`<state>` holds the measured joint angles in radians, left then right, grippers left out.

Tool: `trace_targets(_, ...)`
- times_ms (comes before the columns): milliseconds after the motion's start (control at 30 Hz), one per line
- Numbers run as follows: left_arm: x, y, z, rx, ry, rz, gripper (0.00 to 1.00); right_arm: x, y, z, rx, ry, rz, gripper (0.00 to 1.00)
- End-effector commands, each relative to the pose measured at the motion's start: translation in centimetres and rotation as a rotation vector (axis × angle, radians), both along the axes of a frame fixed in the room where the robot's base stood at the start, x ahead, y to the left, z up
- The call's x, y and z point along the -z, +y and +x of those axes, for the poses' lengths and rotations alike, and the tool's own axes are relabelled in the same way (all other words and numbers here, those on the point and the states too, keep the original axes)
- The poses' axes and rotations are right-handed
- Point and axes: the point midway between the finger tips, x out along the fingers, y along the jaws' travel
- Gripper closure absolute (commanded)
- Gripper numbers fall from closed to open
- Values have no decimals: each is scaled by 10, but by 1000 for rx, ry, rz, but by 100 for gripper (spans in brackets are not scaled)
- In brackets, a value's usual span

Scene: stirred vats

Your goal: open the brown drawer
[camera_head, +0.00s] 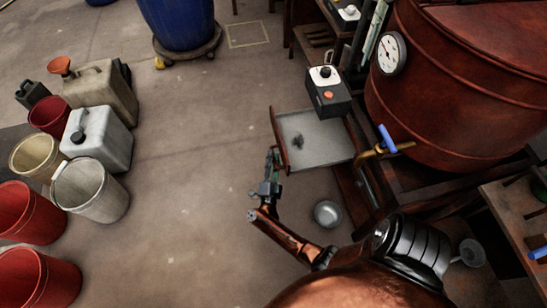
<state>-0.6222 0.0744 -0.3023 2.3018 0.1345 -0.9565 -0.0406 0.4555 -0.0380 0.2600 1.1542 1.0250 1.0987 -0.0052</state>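The brown drawer (279,139) stands pulled out from under the bench beside the red vat. Its brown front faces left, and its grey inside shows a small dark patch. My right gripper (273,157) is just left of the near end of the drawer front, at the outer face. The fingers are small and dark here, and I cannot tell whether they touch the drawer or hold a handle. No handle shows clearly. My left gripper is not in view.
A red vat (450,85) with a gauge (391,53) and a blue-handled tap (388,140) stands right of the drawer. A black control box (329,92) is behind it. A metal bowl (327,213) lies nearer. Buckets and canisters (98,140) line the left; the floor between is clear.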

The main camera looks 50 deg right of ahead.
Motion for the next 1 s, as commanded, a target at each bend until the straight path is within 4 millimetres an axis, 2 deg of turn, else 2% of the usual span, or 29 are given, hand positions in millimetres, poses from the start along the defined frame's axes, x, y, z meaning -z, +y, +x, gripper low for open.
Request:
trace_targets(367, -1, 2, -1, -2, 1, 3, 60, 2, 5, -2, -1, 0, 2, 71)
trace_targets(733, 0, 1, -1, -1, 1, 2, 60, 14, 52, -30, -1, 2, 1, 71)
trace_targets(1000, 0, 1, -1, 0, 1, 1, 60, 16, 64, -37, 0, 0, 0, 71)
